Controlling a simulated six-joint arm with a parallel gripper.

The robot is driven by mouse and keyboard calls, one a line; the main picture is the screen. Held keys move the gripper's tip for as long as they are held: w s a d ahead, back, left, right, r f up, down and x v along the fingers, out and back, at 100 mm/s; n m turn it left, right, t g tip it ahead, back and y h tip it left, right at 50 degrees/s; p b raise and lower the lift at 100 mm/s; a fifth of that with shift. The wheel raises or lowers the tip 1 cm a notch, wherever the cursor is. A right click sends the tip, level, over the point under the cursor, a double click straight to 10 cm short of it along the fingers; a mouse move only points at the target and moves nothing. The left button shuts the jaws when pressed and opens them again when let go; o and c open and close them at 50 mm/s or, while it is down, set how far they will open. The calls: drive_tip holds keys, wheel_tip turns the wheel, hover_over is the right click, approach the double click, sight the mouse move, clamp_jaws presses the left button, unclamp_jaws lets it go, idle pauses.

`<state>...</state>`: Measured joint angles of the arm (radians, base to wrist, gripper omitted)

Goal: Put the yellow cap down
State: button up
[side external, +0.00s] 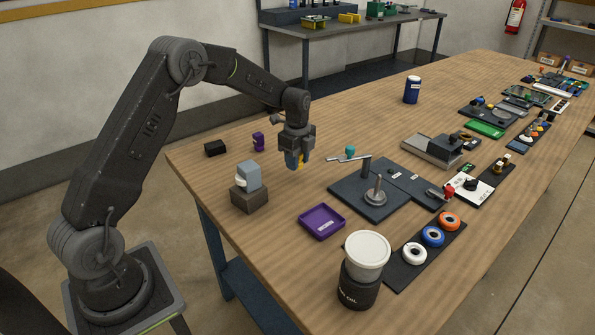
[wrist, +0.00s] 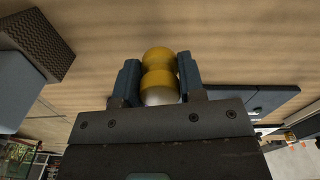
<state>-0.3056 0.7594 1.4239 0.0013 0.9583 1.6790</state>
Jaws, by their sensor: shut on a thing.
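My gripper (side external: 293,162) is shut on the yellow cap (side external: 300,163) and holds it above the wooden table, left of the dark fixture plate. In the wrist view the yellow cap (wrist: 159,75) sits between the two blue fingers of my gripper (wrist: 160,82). It has a rounded top, a narrower waist and a pale rounded part near the palm. The gap between the cap and the table cannot be measured exactly.
A dark fixture plate (side external: 345,196) with an upright peg and a lever stands to the right. A purple tray (side external: 321,222) lies in front. A grey-blue block on a brown block (side external: 250,199) stands to the left. A white-lidded jar (side external: 366,255) stands at the front edge. Bare table lies below my gripper.

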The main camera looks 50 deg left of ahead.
sight(297, 179)
drive_tip(key=shift+w+f, duration=0.1)
drive_tip(key=shift+f, duration=1.9)
drive_tip(key=shift+f, duration=0.2)
drive_tip(key=o, duration=0.9)
